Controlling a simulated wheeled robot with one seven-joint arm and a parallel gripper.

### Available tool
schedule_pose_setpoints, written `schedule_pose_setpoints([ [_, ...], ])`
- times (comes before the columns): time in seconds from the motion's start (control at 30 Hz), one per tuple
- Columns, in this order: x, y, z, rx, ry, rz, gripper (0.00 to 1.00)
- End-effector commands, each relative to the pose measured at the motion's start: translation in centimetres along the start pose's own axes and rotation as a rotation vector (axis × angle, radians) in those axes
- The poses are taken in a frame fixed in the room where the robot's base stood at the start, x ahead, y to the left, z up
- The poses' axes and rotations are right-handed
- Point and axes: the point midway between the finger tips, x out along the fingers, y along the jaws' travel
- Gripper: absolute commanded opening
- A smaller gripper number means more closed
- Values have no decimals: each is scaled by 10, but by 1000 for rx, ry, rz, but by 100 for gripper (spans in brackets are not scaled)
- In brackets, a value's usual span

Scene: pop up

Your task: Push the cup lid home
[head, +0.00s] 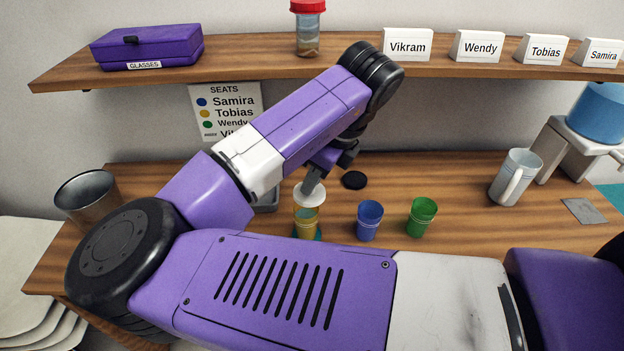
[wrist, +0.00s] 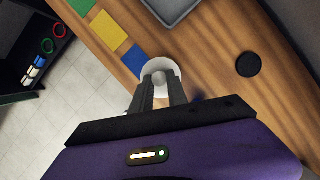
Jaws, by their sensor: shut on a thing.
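The cup (head: 306,222) is yellowish and see-through and stands on the wooden counter in the head view. A white round lid (head: 309,198) is on top of it; in the wrist view the lid (wrist: 174,68) has a small raised knob (wrist: 160,78). My gripper (head: 313,180) is directly above the cup. In the wrist view my gripper (wrist: 161,88) is shut on the lid, with a finger at each side of the knob. Whether the lid is fully seated on the rim cannot be told. The cup is hidden under the lid in the wrist view.
A blue cup (head: 369,220) and a green cup (head: 421,217) stand close on the right. A black disc (head: 354,180) lies behind. A shelf (head: 250,70) spans above.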

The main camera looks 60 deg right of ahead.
Motion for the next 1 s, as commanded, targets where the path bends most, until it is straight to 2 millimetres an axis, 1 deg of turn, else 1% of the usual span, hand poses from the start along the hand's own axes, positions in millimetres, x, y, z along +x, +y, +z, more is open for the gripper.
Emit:
schedule_pose_setpoints([
  [0.53, 0, 0, 1, -2, -6, 1, 0],
  [0.77, 14, 0, -4, -2, -7, 1, 0],
  [1.0, 35, 0, -12, -2, -6, 1, 0],
])
